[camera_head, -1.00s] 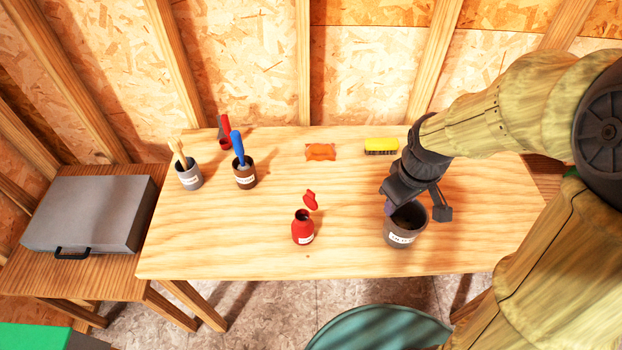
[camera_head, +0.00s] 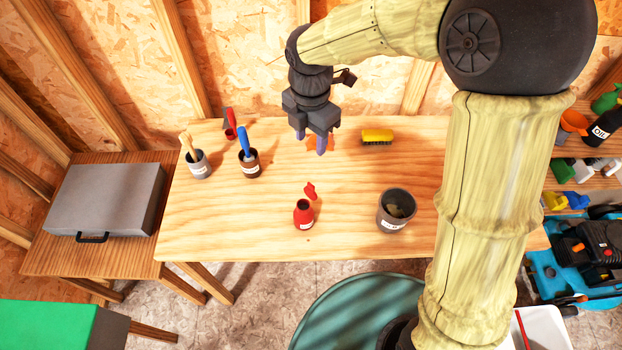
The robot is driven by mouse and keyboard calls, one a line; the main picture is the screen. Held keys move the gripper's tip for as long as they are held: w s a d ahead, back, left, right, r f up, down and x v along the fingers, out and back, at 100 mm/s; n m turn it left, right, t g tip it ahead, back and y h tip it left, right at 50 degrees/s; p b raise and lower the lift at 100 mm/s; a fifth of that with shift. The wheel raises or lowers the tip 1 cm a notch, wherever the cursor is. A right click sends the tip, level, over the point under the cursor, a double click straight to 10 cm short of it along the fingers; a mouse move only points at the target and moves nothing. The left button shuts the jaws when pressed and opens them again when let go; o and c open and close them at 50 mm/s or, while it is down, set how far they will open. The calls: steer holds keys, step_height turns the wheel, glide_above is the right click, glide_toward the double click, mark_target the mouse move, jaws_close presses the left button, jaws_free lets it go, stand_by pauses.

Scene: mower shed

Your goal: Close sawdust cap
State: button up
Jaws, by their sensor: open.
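A small red bottle (camera_head: 303,216) stands upright near the front middle of the table. Its red cap (camera_head: 310,191) is tilted up and open above the neck, so the dark mouth shows. The bottle's label is too small to read. A grey bin (camera_head: 396,211) with a white label stands to its right, open at the top with some contents inside; that label is also unreadable. My gripper (camera_head: 311,142) is open and empty, fingers pointing down, above the back middle of the table. It is behind the red bottle and apart from it.
An orange cloth (camera_head: 329,141) is partly hidden behind my gripper. A yellow brush (camera_head: 377,137) lies at the back. A grey cup (camera_head: 199,165), a brown cup (camera_head: 250,163) with a blue handle, and a red-handled tool (camera_head: 231,124) stand left. Table around the bottle is clear.

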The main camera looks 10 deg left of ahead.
mark_target(311, 184)
step_height(311, 184, down, 18)
steer(key=shift+r+p, duration=0.25)
steer(key=shift+p, duration=0.75)
jaws_close()
